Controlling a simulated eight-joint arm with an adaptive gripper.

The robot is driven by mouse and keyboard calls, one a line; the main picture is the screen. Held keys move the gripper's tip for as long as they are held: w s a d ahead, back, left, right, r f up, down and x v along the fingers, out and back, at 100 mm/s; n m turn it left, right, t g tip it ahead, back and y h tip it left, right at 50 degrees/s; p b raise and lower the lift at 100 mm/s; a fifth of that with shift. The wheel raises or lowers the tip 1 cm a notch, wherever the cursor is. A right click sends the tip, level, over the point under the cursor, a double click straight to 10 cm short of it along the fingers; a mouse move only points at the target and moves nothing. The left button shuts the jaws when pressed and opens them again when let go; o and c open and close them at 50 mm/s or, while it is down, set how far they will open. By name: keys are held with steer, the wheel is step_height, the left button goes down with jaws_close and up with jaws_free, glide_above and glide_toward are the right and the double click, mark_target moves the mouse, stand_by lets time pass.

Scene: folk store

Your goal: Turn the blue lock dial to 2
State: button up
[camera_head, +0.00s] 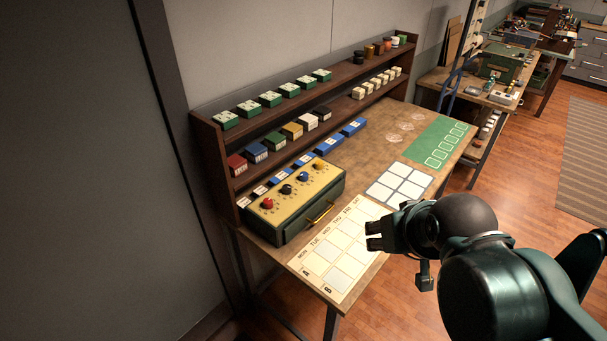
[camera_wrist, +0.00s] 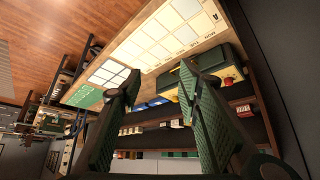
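The blue lock dial (camera_head: 303,177) sits on the yellow top of a dark green box (camera_head: 312,213), in a row with a red dial (camera_head: 268,203), a black dial (camera_head: 286,189) and an orange-yellow dial (camera_head: 319,166). Small marks ring the dials; the blue dial's setting is too small to read. My gripper (camera_head: 372,236) is over the front of the table, right of the box and apart from it. In the wrist view my gripper (camera_wrist: 159,76) shows two separated fingers with nothing between them. The box (camera_wrist: 213,62) shows there partly behind the right finger; the blue dial cannot be made out.
A brown shelf rack (camera_head: 215,165) with several coloured boxes stands behind the lock box. A weekday chart (camera_head: 325,255) and a white grid mat (camera_head: 399,186) lie flat on the table (camera_head: 383,157).

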steer(key=shift+r, duration=0.1)
steer(key=w+a+r+m+g+p, duration=0.25)
steer(key=w+r, duration=0.25)
steer(key=w, duration=0.5)
steer(key=m+g+p, duration=0.4)
steer(key=m+p, duration=0.4)
steer(key=m, duration=0.3)
glide_above(304, 174)
steer(key=shift+n, duration=0.25)
steer(key=f, duration=0.8)
steer(key=s+f, duration=0.1)
steer(key=f, duration=0.3)
steer(key=shift+d+f, duration=0.3)
steer(key=shift+f, duration=0.05)
steer(key=shift+w+a+f, duration=0.2)
steer(key=shift+w+f, duration=0.15)
steer(key=shift+f, duration=0.15)
steer(key=shift+w+f+p, duration=0.15)
steer(key=shift+f+p, duration=0.4)
steer(key=shift+f, duration=3.35)
